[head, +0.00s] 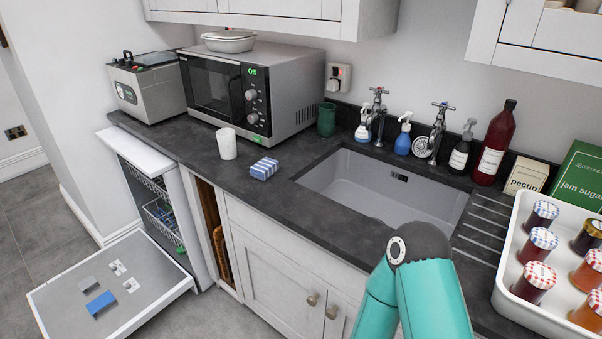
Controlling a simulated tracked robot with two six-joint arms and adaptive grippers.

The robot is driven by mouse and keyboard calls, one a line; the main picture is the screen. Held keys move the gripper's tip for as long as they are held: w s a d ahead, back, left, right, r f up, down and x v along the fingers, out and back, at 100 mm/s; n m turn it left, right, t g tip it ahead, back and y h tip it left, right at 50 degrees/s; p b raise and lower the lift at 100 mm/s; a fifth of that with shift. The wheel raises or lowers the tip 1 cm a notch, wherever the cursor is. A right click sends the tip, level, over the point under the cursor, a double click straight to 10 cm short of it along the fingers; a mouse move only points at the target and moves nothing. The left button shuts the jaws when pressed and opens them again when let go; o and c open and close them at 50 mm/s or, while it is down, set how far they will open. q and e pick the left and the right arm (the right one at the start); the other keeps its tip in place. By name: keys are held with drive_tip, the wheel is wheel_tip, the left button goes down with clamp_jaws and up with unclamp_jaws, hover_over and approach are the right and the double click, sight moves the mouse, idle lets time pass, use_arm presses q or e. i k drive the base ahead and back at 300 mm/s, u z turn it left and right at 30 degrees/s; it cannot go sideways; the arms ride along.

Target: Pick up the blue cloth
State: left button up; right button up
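A small folded cloth (264,168) with blue and white stripes lies on the dark worktop (190,142), left of the sink and in front of the microwave. It lies flat, and nothing covers it. A flat blue piece (101,303) lies on the inner face of the open dishwasher door; I cannot tell what it is. A teal link of my own arm rises at the bottom right, in front of the sink. Neither of my grippers shows in the head view, so I cannot see their fingers.
A white cup (227,144) stands left of the cloth, near the microwave (250,90). The sink (375,190) is to the right, with taps and bottles behind. A white tray (530,312) of jars is at the far right. The open dishwasher door (150,262) juts out low left.

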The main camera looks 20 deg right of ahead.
sight(266, 167)
drive_tip(key=u, duration=0.15)
drive_tip(key=i, duration=0.85)
drive_tip(key=z, duration=0.2)
drive_tip(key=k, duration=0.85)
drive_tip(key=u, duration=0.2)
drive_tip(key=i, duration=0.85)
